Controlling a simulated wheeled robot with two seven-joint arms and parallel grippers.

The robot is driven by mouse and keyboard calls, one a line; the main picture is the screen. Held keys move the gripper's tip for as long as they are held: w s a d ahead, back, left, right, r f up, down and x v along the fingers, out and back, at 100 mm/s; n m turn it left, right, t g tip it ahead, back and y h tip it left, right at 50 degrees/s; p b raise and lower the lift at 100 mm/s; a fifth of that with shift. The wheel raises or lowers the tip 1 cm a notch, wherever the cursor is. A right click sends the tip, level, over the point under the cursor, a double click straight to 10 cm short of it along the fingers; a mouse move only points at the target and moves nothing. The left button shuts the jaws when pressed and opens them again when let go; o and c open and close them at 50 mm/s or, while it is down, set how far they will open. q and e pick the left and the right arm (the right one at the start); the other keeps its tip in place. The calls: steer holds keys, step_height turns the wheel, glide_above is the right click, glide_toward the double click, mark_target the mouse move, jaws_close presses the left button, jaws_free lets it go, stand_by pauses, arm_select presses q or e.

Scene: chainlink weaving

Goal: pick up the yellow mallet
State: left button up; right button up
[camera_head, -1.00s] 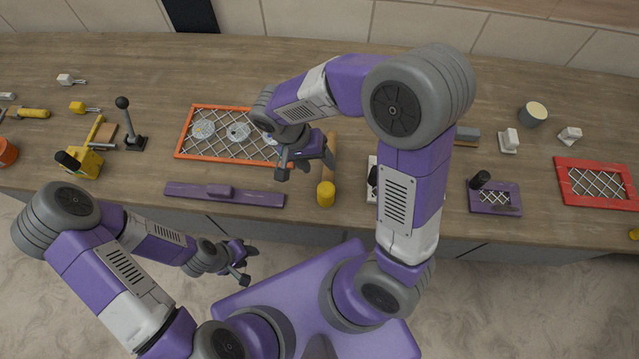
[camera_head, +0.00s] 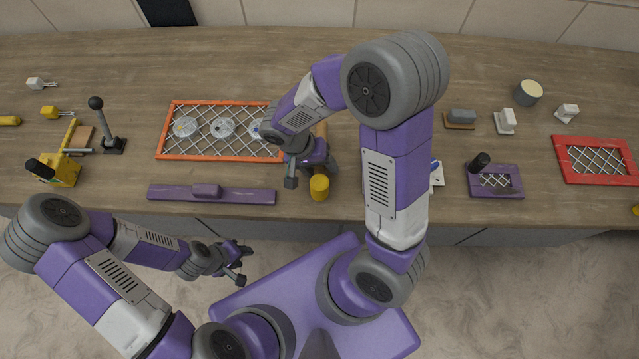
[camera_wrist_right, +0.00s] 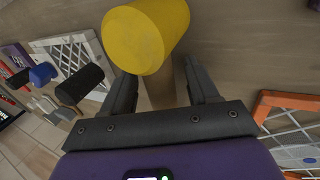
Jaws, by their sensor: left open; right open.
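The yellow mallet (camera_head: 319,188) lies on the wooden workbench near its front edge. Its yellow head points toward me and its tan wooden handle runs away toward the back, partly hidden by my right gripper. My right gripper (camera_head: 312,170) is open over the handle, just behind the head. In the right wrist view the yellow head (camera_wrist_right: 145,40) is up close and the handle passes between the open fingers (camera_wrist_right: 158,78); I cannot tell whether they touch it. My left gripper (camera_head: 242,265) is open and empty, in front of the bench.
An orange-framed mesh panel (camera_head: 165,140) with round discs lies just left of the right gripper. A purple bar (camera_head: 240,196) lies along the front edge. To the right are a small purple frame (camera_head: 510,190) and a red frame (camera_head: 575,178). The back of the bench is mostly clear.

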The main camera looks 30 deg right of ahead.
jaws_close()
stand_by(0.3)
step_height(320, 180, up, 10)
steer(key=p, duration=0.2)
steer(key=shift+p, duration=0.3)
